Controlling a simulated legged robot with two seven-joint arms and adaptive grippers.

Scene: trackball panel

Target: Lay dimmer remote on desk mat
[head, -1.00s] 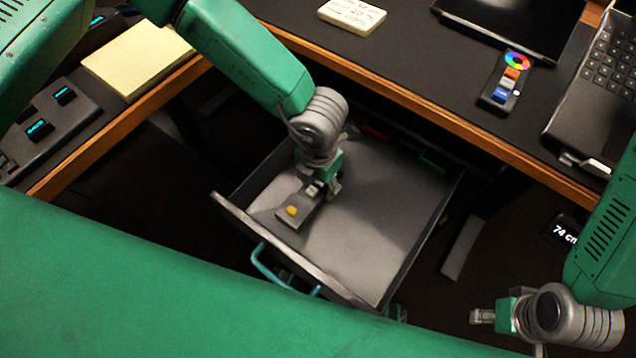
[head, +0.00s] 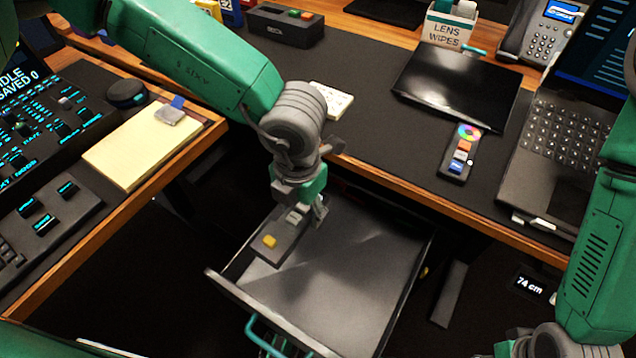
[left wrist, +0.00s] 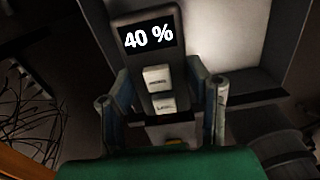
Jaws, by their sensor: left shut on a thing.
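The dimmer remote (head: 275,243) is a slim dark grey bar with a yellow button and a pale button. My left gripper (head: 303,203) is shut on it and holds it above the open drawer (head: 335,275). In the left wrist view the remote (left wrist: 150,60) shows a "40 %" display and two pale keys between the fingers of my left gripper (left wrist: 163,100). The dark desk mat (head: 390,135) covers the desk top behind the drawer. My right gripper (head: 505,350) is at the bottom right edge, mostly cut off, so its jaws are unclear.
On the mat lie a colour-wheel remote (head: 460,152), a black tablet (head: 455,88), a white note block (head: 330,100) and a laptop (head: 550,150). A yellow pad (head: 145,145) lies on the left desk. The mat's front stretch between note block and colour-wheel remote is clear.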

